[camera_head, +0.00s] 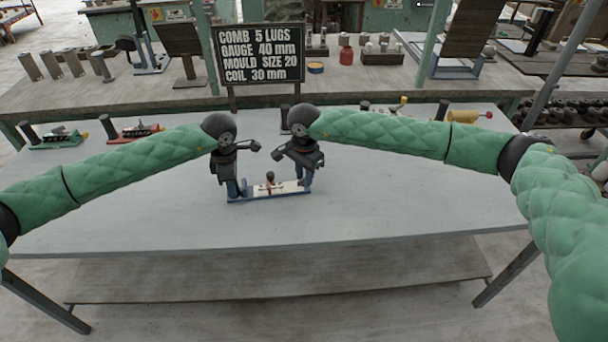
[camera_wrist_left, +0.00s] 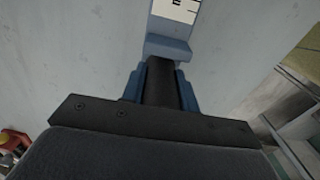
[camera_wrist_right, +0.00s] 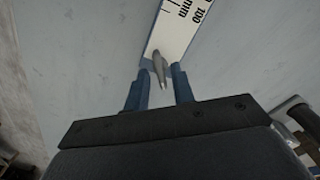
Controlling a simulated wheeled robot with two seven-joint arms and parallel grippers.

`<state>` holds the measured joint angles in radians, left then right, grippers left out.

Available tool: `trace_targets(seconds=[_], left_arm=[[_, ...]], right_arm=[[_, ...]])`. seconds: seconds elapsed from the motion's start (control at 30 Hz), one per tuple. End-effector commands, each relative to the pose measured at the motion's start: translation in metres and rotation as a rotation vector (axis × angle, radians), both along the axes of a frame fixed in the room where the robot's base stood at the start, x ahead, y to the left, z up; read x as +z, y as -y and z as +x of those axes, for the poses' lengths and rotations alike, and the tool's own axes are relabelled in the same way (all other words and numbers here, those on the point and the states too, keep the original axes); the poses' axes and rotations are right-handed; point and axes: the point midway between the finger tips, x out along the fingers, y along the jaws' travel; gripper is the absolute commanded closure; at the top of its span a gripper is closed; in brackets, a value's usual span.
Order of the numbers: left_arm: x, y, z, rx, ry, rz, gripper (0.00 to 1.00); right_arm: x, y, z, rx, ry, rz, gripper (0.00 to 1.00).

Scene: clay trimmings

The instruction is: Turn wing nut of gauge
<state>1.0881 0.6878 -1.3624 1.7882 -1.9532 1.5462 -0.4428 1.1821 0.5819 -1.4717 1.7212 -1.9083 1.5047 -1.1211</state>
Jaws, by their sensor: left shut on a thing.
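The gauge (camera_head: 262,193) lies on the table, a blue bar with a white millimetre scale. A small dark and red upright part (camera_head: 270,178) stands near its middle; I cannot tell if it is the wing nut. My left gripper (camera_head: 233,192) is at the gauge's left end, its blue fingers shut on a black handle (camera_wrist_left: 162,85) in the left wrist view. My right gripper (camera_head: 304,183) is at the right end, by the 100 mm mark. In the right wrist view its fingers stand apart, with a grey pointed piece (camera_wrist_right: 159,70) between and just beyond them.
Other tools lie along the table's back edge, including a green-based one (camera_head: 60,138) and a yellow one (camera_head: 465,116). The table's front (camera_head: 270,228) is clear.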

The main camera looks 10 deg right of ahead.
Motion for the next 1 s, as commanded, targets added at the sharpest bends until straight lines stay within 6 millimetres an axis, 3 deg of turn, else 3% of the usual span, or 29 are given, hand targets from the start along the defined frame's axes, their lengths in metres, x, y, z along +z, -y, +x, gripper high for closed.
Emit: trace_targets(seconds=[0.43,1.0], left_arm=[[0.000,0.000,0.000,0.000,0.000,0.000,1.00],[0.000,0.001,0.000,-0.001,0.000,-0.001,1.00]], right_arm=[[0.009,-0.001,0.000,0.001,0.000,0.001,0.70],[0.104,-0.001,0.001,0.000,0.000,0.000,0.70]])
